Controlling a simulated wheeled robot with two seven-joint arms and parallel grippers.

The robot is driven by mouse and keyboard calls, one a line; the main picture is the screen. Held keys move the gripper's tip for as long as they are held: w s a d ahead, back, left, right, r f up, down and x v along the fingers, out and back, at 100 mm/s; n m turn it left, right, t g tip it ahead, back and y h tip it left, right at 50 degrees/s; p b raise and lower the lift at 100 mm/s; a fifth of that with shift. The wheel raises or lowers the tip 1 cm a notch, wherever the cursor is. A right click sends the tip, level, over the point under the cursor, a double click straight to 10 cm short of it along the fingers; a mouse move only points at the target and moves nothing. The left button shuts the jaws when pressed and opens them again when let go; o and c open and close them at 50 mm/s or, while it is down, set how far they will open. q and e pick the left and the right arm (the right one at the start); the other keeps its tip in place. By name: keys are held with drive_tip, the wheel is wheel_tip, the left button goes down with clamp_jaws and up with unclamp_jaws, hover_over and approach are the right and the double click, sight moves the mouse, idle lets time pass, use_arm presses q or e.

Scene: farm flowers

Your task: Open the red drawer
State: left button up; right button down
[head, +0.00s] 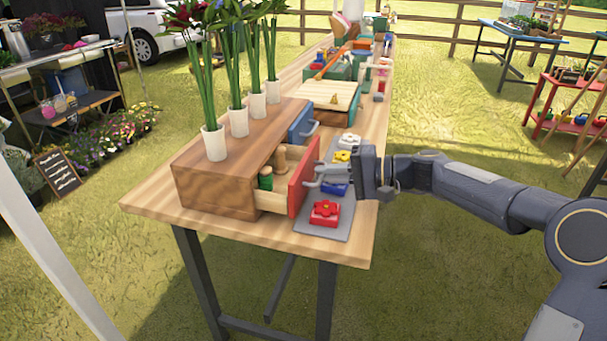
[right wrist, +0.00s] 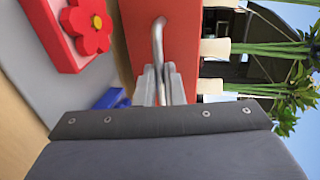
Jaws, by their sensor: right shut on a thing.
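The wooden drawer box (head: 218,182) stands on the near end of the long wooden table. Its red drawer (head: 303,182) is pulled out from the box. Inside the drawer a green spool and a wooden piece show. My right gripper (head: 325,181) is at the drawer's front, shut on the metal handle. In the right wrist view the gripper's fingers (right wrist: 159,84) close around the handle (right wrist: 158,40) on the red drawer front (right wrist: 192,30). A blue drawer (head: 301,122) sits farther along the same box. My left gripper is not in view.
Several flower stamps, among them a red one (head: 325,213), lie on a grey mat (head: 337,232) beside the open drawer and under my right gripper. White vases (head: 214,143) with tall stems stand on the box. A lidded wooden box (head: 328,101) stands farther back.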

drive_tip(key=v, duration=0.2)
drive_tip(key=f+v, duration=0.1)
drive_tip(key=v, duration=0.1)
drive_tip(key=shift+s+d+r, duration=0.1)
drive_tip(key=shift+s+d, duration=0.05)
drive_tip(key=shift+d, duration=0.25)
drive_tip(key=c, duration=1.5)
unclamp_jaws()
drive_tip(key=shift+c, duration=0.2)
drive_tip(key=v, duration=0.7)
drive_tip(key=shift+d+p, duration=0.35)
drive_tip(key=shift+p, duration=0.05)
drive_tip(key=shift+s+r, duration=0.1)
drive_tip(key=shift+s, duration=0.05)
